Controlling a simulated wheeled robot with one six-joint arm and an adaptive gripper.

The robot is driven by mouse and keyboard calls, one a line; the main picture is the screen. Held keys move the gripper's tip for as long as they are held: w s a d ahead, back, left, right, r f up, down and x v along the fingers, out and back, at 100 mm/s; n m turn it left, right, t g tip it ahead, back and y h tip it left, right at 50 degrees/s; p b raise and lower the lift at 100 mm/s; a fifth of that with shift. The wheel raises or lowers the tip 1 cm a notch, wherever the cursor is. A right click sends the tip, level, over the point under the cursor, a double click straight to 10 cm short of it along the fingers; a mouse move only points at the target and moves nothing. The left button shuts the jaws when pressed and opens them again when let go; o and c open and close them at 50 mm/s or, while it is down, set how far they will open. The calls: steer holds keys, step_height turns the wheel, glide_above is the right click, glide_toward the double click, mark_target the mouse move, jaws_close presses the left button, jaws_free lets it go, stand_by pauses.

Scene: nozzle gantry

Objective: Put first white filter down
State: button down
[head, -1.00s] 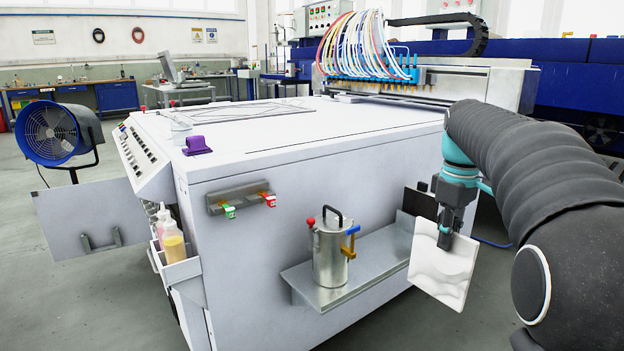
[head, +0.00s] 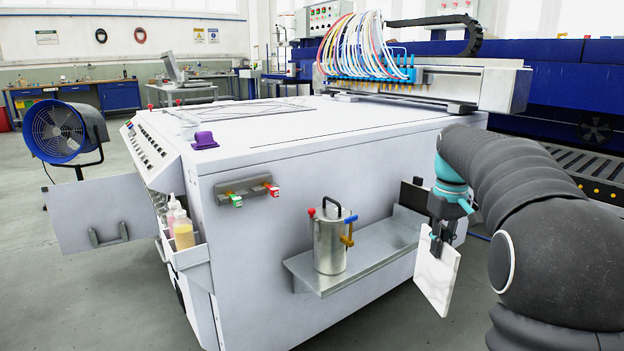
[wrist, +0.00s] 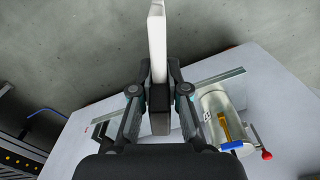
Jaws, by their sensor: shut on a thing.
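A white square filter (head: 437,277) hangs from my gripper (head: 436,240) at the right of the head view, tilted, with its face partly turned away. My gripper is shut on its upper edge. The filter is in front of the right end of the side shelf (head: 375,258) in the picture; I cannot tell the exact gap. In the wrist view the filter (wrist: 157,45) shows nearly edge-on between the fingers of my gripper (wrist: 160,92), over the grey floor. The fingers hide part of its edge.
A metal canister (head: 330,240) with a black handle stands on the shelf, left of the filter. A dark upright panel (head: 411,192) is behind the shelf's right end. The white machine (head: 300,165) fills the middle. The shelf's right part looks bare.

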mark_target(425, 268)
steer(key=f, duration=0.2)
steer(key=w+a+f+m, duration=0.1)
steer(key=f, duration=0.2)
steer(key=a+f+m, duration=0.1)
steer(key=f, duration=0.1)
steer(key=shift+w+f+p, duration=0.25)
steer(key=shift+w+p, duration=0.05)
steer(key=shift+w, duration=0.1)
steer(key=s+a+f, duration=0.2)
steer(key=a+f, duration=0.1)
steer(key=f, duration=0.6)
steer(key=s+a+f+p, duration=0.1)
steer(key=s+a+f, duration=0.1)
steer(key=f, duration=0.7)
steer(key=s+a+f+p, duration=0.1)
steer(key=s+a+f, duration=0.2)
steer(key=f, duration=0.7)
steer(key=shift+a, duration=1.05)
